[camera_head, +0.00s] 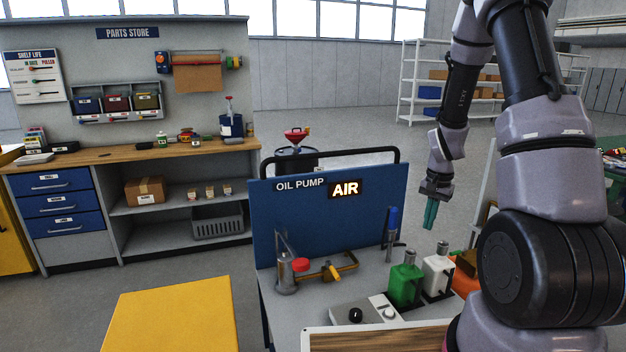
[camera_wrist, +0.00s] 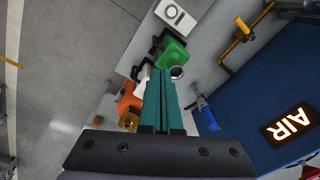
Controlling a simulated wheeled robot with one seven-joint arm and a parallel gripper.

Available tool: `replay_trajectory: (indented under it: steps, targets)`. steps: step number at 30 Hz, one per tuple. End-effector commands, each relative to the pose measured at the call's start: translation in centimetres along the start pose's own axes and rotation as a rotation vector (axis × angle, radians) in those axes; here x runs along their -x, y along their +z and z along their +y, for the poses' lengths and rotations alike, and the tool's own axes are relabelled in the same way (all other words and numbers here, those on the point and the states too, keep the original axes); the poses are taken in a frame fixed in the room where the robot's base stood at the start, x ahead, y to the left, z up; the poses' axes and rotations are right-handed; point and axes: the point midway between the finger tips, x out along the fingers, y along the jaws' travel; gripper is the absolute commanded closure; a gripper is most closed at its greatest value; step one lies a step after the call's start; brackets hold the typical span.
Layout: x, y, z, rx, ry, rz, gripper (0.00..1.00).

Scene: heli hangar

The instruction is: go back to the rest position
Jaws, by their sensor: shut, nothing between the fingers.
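My gripper (camera_head: 431,213) hangs pointing down above the right side of the oil pump cart, with its teal fingers together and empty. In the wrist view the shut fingers (camera_wrist: 161,90) point toward the cart top, apart from everything on it. Below it in the head view are a green bottle (camera_head: 405,285) and a white bottle (camera_head: 437,272). A blue-handled tool (camera_head: 392,228) stands upright by the blue back panel (camera_head: 330,222), left of my gripper. My arm rises on the right of the head view.
The cart top (camera_head: 335,290) also holds a metal pump with a red knob (camera_head: 300,265), a yellow-handled valve (camera_head: 333,272) and a grey control box (camera_head: 362,312). A yellow surface (camera_head: 170,315) is at front left. A parts store bench (camera_head: 150,150) stands behind. Open floor lies beyond.

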Motion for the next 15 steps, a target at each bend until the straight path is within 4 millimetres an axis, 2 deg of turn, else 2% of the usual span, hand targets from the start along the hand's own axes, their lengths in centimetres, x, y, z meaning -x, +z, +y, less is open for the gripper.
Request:
replay_trajectory:
  steps: [1,6,11,15]
  targets:
    - [3.0,0.3,-0.8,0.017,-0.031,0.025,1.0]
    - [11.2,2.4,-2.2,0.078,-0.113,0.08,1.0]
    - [18.1,5.3,-2.5,0.139,-0.185,0.135,1.0]
    - [23.4,8.6,-2.1,0.194,-0.246,0.185,1.0]
